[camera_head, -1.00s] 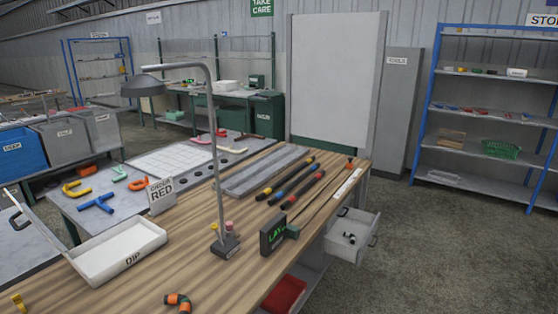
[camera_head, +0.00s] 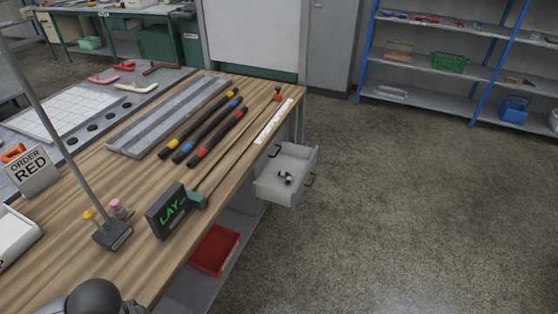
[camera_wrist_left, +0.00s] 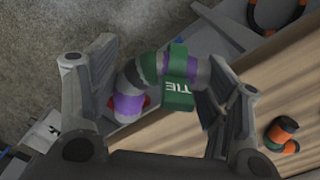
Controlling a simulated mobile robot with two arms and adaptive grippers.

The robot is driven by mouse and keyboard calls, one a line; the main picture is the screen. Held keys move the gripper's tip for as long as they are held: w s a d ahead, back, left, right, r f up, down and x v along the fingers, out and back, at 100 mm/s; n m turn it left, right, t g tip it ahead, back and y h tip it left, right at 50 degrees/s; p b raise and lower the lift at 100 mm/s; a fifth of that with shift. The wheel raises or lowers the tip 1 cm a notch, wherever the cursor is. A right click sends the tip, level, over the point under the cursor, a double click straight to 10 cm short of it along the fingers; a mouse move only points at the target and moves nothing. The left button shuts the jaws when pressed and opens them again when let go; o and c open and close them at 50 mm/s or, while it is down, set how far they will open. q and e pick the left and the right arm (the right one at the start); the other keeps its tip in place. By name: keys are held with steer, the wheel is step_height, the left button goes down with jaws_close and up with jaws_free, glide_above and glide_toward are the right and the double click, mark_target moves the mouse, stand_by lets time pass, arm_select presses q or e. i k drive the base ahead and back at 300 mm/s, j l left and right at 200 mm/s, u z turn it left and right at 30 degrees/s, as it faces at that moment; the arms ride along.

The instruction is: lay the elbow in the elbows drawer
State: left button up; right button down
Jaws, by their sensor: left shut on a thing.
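The elbow (camera_wrist_left: 127,105) is a grey bent pipe piece with purple and green bands. In the left wrist view it lies between the two fingers of my left gripper (camera_wrist_left: 155,82), which is shut on it. A green block (camera_wrist_left: 179,95) reading TIE shows against it; I cannot tell whether it is attached. The elbow is not seen in the head view. An open grey drawer (camera_head: 269,190) juts out from the right side of the bench, with a few small dark and white pieces inside. Its label cannot be read. My right gripper is not in view.
The wooden bench (camera_head: 140,180) carries a LAY display (camera_head: 167,210), a lamp base (camera_head: 112,234), and dark hoses (camera_head: 207,125) with coloured bands. An orange-and-dark elbow (camera_wrist_left: 281,135) lies on the wood. A red bin (camera_head: 215,250) is below. Floor right of the drawer is clear.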

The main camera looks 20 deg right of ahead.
mark_target(294, 169)
steer(key=i+l, duration=0.25)
steer(key=l, duration=0.15)
steer(key=i+l, duration=0.55)
steer(key=l, duration=0.25)
steer(key=i+l, duration=0.15)
steer(key=l, duration=0.25)
steer(key=i+l, duration=0.15)
steer(key=l, duration=0.25)
steer(key=i+l, duration=0.15)
steer(key=l, duration=0.2)
steer(key=i+l, duration=0.15)
steer(key=l, duration=0.25)
steer(key=i+l, duration=0.15)
steer(key=l, duration=0.25)
steer(key=i+l, duration=0.15)
steer(key=l, duration=0.25)
